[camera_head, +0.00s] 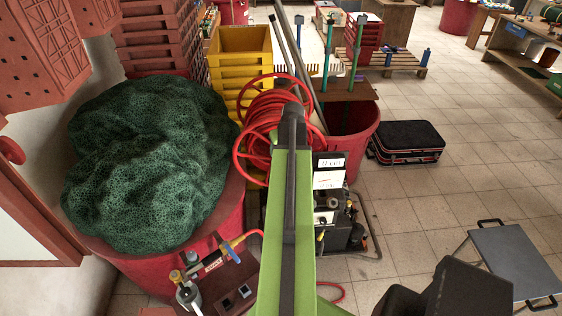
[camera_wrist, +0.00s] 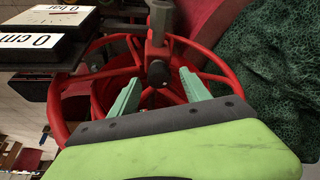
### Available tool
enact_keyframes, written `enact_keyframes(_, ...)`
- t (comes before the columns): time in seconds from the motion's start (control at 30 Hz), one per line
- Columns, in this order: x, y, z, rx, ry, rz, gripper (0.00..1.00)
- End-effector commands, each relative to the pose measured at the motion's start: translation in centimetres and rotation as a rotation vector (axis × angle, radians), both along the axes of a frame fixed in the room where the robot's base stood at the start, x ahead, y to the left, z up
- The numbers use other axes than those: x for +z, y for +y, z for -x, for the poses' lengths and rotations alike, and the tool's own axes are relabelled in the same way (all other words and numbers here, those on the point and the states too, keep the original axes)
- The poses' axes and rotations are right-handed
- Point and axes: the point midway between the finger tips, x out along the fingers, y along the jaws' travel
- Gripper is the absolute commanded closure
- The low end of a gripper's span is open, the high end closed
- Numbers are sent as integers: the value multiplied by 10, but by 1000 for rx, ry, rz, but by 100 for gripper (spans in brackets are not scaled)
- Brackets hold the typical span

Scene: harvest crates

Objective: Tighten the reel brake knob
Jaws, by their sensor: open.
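The red reel (camera_wrist: 75,115) with spokes fills the middle of the wrist view. A dark round knob (camera_wrist: 158,72) sits near its hub, below a grey post (camera_wrist: 159,20); it looks like the brake knob. My gripper (camera_wrist: 160,78) is open, its two pale green fingers pointing at the hub, one on each side of the knob in the picture. I cannot tell whether they touch it. In the head view, red hose coils (camera_head: 262,115) hang on the reel, and my green arm hides the knob and the gripper.
A green net heap (camera_head: 150,165) lies on a red tub (camera_head: 232,205) at left. Yellow crates (camera_head: 240,40) stand behind. A white gauge panel (camera_head: 328,180) is right of my arm. A black case (camera_head: 405,140) lies on the tiles.

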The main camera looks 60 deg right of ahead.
Motion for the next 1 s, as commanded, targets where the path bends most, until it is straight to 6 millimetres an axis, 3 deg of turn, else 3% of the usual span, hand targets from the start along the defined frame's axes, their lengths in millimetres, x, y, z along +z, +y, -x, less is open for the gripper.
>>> enact_keyframes(0.03, -16, -3, -3, 0, 0, 0, 45)
enact_keyframes(0.1, -21, -4, -6, 0, 0, 0, 45)
enact_keyframes(0.4, -20, -4, -7, 0, 0, 0, 45)
enact_keyframes(0.83, -20, -4, -8, 1, 0, 0, 100)
enact_keyframes(0.9, -20, -14, -10, 2, 1, -1, 100)
enact_keyframes(1.0, -20, -7, -8, -1, 0, 1, 100)
